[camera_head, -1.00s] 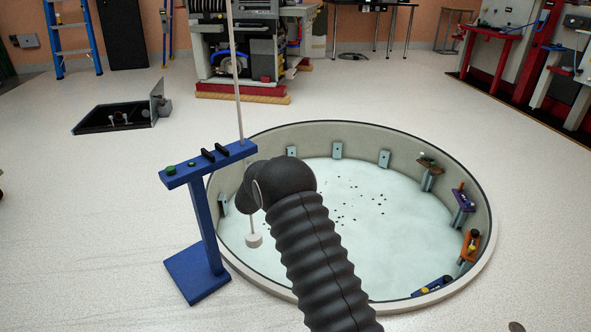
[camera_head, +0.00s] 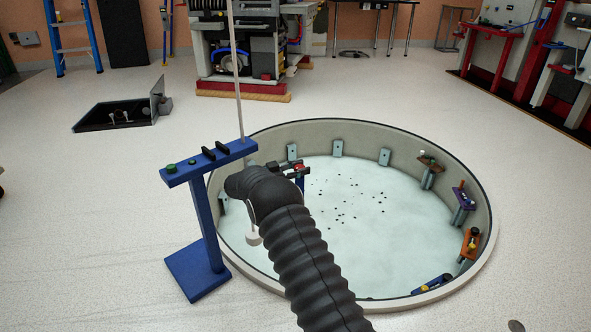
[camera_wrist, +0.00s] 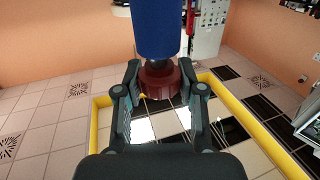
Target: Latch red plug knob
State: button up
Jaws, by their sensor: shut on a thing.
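The red plug knob (camera_wrist: 160,84) is a dark red, ribbed collar in the wrist view. It sits at the end of a thick blue cylinder (camera_wrist: 156,28) with a dark neck between them. My gripper (camera_wrist: 163,90) is shut on the knob, with one finger on each side. In the head view a small red spot (camera_head: 299,167) shows by the dark gripper (camera_head: 291,172), over the round pit. My black sleeved arm hides much of that area. I cannot tell the knob's turn or whether it is latched.
A round pit (camera_head: 365,240) with a pale floor holds several small coloured brackets along its wall. A blue stand (camera_head: 205,225) with a thin upright rod stands at its left edge. An open floor hatch (camera_head: 115,115) lies farther left.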

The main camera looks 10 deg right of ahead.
aim_at(295, 169)
jog(key=o, duration=1.2)
jog(key=shift+c, duration=0.2)
jog(key=shift+a, duration=0.1)
jog(key=v, duration=0.7)
jog(key=shift+s+a+r, duration=0.1)
jog(key=shift+s, duration=0.05)
jog(key=shift+s+a, duration=0.1)
jog(key=shift+a, duration=0.35)
jog(key=shift+d, duration=0.1)
